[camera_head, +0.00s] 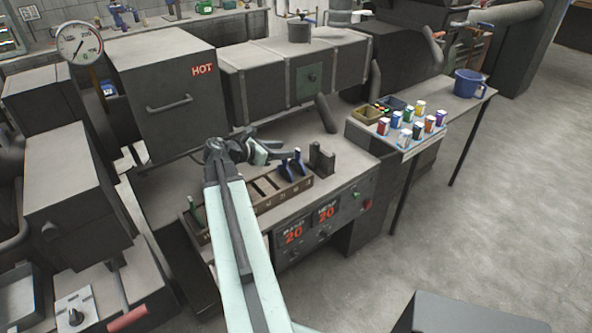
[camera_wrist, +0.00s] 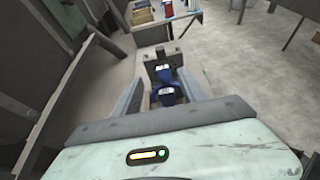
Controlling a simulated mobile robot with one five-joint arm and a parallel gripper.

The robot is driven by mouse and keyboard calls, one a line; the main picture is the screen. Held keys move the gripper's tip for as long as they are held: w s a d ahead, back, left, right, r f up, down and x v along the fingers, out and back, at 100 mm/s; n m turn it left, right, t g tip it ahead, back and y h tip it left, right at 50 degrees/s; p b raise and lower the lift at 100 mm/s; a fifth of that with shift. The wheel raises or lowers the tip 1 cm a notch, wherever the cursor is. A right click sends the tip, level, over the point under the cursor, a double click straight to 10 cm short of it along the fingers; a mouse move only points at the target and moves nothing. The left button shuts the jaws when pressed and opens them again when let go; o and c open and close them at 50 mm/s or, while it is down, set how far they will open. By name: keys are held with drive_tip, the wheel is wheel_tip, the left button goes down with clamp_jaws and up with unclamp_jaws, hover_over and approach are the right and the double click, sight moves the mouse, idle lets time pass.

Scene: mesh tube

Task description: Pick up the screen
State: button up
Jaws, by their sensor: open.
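A long slotted rack (camera_head: 262,203) stands on the bench front, with two blue upright pieces (camera_head: 292,166) at its right end. They look like labelled screen handles, but I cannot tell which is the screen. In the wrist view one blue piece (camera_wrist: 163,73) with a white label is farther off, and a second blue piece (camera_wrist: 167,96) is nearer. My gripper (camera_head: 274,152) is open, just left of the blue pieces in the head view. In the wrist view its two fingers (camera_wrist: 161,80) lie on either side of them, with no grip visible. The lower parts of the pieces are hidden.
A dark notched block (camera_head: 322,158) stands just right of the rack. A hot box (camera_head: 168,90) and ducting (camera_head: 290,75) rise behind. A side table holds several coloured containers (camera_head: 408,125) and a blue mug (camera_head: 468,84).

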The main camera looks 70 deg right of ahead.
sight(296, 150)
drive_tip(key=b+x, duration=0.1)
drive_tip(key=x, duration=0.3)
drive_tip(key=shift+s+d+f, duration=0.15)
drive_tip(key=shift+s+f, duration=0.1)
drive_tip(key=shift+s, duration=0.05)
drive_tip(key=shift+r, duration=0.1)
clamp_jaws()
idle(0.9)
